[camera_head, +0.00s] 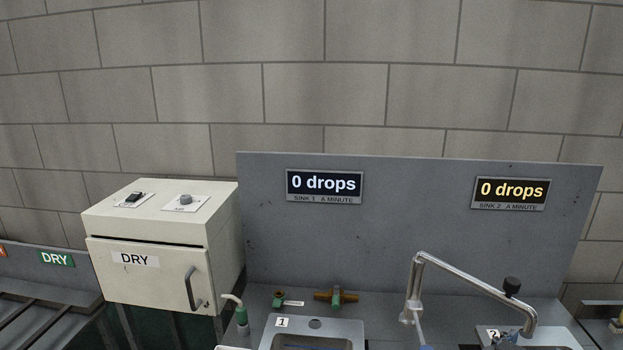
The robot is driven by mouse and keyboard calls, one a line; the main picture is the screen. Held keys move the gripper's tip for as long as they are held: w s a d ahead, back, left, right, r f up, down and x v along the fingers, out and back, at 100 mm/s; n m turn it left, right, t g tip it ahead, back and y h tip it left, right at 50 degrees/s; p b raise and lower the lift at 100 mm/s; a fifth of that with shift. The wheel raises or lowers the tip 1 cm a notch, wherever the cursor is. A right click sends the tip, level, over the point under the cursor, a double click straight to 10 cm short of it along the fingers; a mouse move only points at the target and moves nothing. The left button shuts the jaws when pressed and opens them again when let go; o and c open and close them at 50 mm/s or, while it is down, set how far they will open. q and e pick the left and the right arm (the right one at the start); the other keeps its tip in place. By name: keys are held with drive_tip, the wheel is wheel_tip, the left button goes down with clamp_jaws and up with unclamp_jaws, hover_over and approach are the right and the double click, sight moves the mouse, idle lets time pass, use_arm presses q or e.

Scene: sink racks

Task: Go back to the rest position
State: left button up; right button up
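Neither of my grippers can be made out in the head view. The sink 1 basin (345,325) is at the bottom centre, cut off by the lower edge. The sink 2 basin (560,338) is at the bottom right, mostly out of frame. A bent chrome spout (470,272) with a black knob (512,286) reaches over sink 2. Small blue-grey parts show near its base and its outlet; I cannot tell what they are.
A cream DRY box (150,275) with a closed door stands left of the grey backboard (420,200). Both displays, sink 1 (324,184) and sink 2 (511,191), read 0 drops.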

drive_tip(key=s+a+f+n+g+y, duration=0.1)
drive_tip(key=s+a+f+n+y, duration=0.25)
drive_tip(key=f, duration=0.45)
drive_tip(key=s+a+f+n+g+y, duration=0.1)
drive_tip(key=s+a+f+n+y, duration=0.3)
drive_tip(key=f, duration=0.5)
drive_tip(key=s+a+f+n+g+y, duration=0.2)
drive_tip(key=s+a+f+y, duration=0.15)
drive_tip(key=s, duration=0.35)
drive_tip(key=s+a+f+n+g+y, duration=0.1)
drive_tip(key=s+a+f+n+y, duration=0.1)
drive_tip(key=s+a+f, duration=0.3)
wheel_tip(320, 180, down, 29)
drive_tip(key=s+g+b, duration=0.1)
drive_tip(key=s+b, duration=0.1)
drive_tip(key=b, duration=0.3)
use_arm(q)
wheel_tip(320, 180, down, 10)
drive_tip(key=s+b, duration=0.1)
drive_tip(key=b, duration=0.4)
use_arm(e)
drive_tip(key=s+d+f, duration=0.2)
drive_tip(key=s+f, duration=0.6)
drive_tip(key=f, duration=0.3)
drive_tip(key=s+d+f+g, duration=0.1)
drive_tip(key=s+f, duration=0.8)
drive_tip(key=f, duration=0.1)
drive_tip(key=shift+s+d+f+g, duration=0.15)
drive_tip(key=shift+d+f+g, duration=0.15)
drive_tip(key=shift+d+f, duration=0.1)
